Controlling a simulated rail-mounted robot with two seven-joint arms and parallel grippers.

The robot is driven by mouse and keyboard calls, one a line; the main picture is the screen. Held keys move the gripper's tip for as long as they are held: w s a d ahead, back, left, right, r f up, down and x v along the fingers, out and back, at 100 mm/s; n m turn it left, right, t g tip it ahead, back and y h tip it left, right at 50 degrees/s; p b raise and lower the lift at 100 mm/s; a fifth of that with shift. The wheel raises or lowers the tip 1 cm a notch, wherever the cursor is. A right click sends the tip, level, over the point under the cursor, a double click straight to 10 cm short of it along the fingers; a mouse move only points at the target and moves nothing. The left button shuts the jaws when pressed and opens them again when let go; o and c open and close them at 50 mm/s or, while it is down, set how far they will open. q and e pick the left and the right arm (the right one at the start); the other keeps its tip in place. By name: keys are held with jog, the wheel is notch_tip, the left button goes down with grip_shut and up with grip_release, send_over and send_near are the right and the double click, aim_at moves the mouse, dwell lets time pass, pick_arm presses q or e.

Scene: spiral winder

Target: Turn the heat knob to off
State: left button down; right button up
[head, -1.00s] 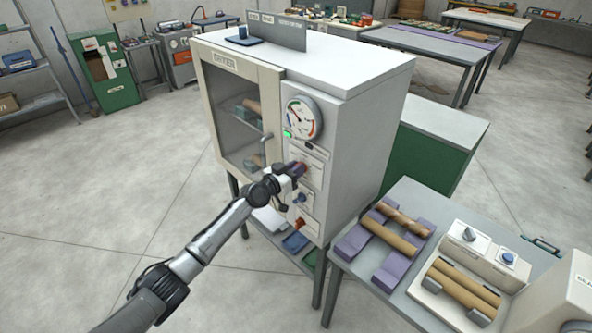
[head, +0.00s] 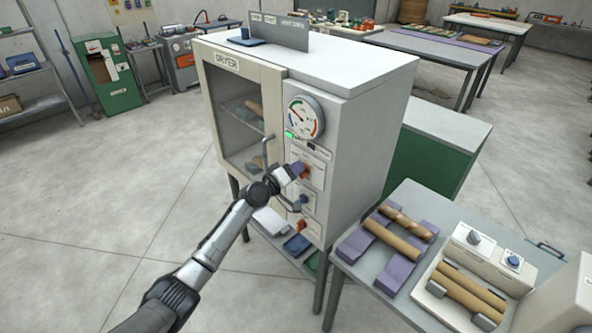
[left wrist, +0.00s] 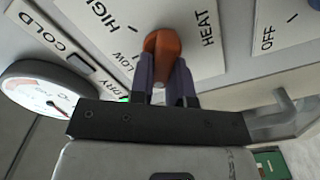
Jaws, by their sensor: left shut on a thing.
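The heat knob is an orange-red knob (head: 305,174) on the right front panel of the dryer (head: 350,140). In the left wrist view the knob (left wrist: 164,42) sits beside the printed word HEAT, with LOW and HIGH on its other side. My left gripper (head: 298,170) is at the panel, shut on this knob. Its two purple fingers (left wrist: 163,82) lie on either side of the knob. The fingers hide part of it, and I cannot read which mark it points to.
A round gauge (head: 304,118) and a small lit green lamp (head: 289,134) are above the knob. A blue knob (head: 302,199) and another orange-red knob (head: 302,226) are below. The dryer door handle (head: 265,150) stands out to the left. A table (head: 350,258) stands to the right.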

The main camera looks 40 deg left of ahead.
pick_arm(q)
jog(key=shift+n, duration=0.5)
dwell(0.3)
jog(key=c, duration=1.1)
grip_release()
jog(key=s, duration=0.4)
jog(key=s+a+p, duration=0.1)
jog(key=s, duration=0.8)
jog(key=shift+s+a, duration=0.35)
